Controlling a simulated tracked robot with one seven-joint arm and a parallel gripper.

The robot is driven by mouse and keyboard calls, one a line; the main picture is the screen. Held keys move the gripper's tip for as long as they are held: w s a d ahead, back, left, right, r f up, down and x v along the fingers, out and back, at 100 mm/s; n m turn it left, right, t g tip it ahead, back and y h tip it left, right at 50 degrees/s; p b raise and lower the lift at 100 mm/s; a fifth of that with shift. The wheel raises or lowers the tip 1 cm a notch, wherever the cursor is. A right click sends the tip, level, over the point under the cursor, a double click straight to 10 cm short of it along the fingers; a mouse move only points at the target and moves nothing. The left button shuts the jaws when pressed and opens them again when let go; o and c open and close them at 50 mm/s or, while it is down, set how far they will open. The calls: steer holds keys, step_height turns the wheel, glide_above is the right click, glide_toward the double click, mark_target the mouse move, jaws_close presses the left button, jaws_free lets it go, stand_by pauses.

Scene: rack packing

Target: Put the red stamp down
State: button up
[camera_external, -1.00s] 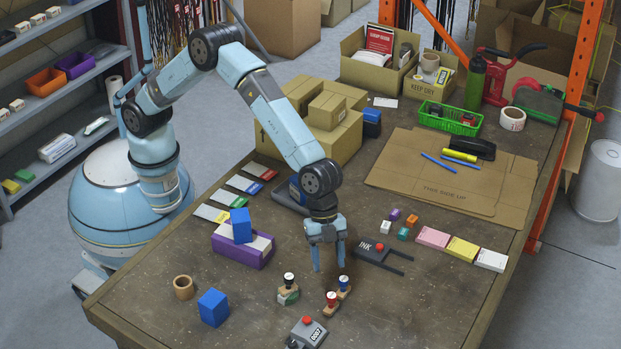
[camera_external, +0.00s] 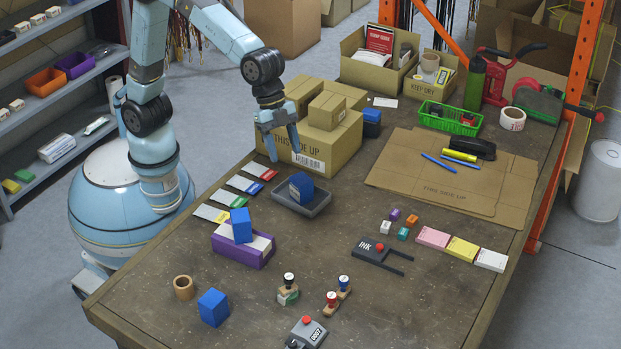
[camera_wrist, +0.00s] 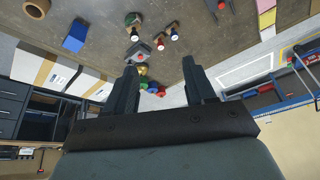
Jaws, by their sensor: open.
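The red stamp (camera_external: 331,301), with a red knob and wooden base, stands upright on the table (camera_external: 280,245) near its front. It also shows in the wrist view (camera_wrist: 159,43). A blue-knobbed stamp (camera_external: 344,285) stands close behind it to the right. A black-knobbed stamp (camera_external: 289,284) stands to the left, over a green and pale piece. My gripper (camera_external: 283,158) is open and empty, raised in front of the stacked cardboard boxes, well away from the stamps. In the wrist view its two fingers (camera_wrist: 162,85) are spread with nothing between them.
A grey tray (camera_external: 316,208) holds a blue block. A purple box (camera_external: 266,260), a blue block (camera_external: 213,308) and a brown ring (camera_external: 184,287) lie to the left. Cardboard boxes (camera_external: 343,145) stand behind.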

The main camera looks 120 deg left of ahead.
steer(key=s+a+r+n, duration=0.1)
steer(key=s+a+r, duration=0.15)
steer(key=s, duration=0.35)
steer(key=s+a+r+n, duration=0.1)
steer(key=s+a+r, duration=0.15)
steer(key=s, duration=0.35)
steer(key=s+a+f+n+y, duration=0.1)
steer(key=s+a+n, duration=0.1)
steer(key=s, duration=1.1)
steer(key=s+a+f+n+t, duration=0.1)
steer(key=s+a, duration=0.3)
steer(key=s, duration=0.9)
steer(key=shift+s+f+n+y, duration=0.15)
steer(key=shift+s+n+y, duration=0.2)
steer(key=shift+n, duration=0.25)
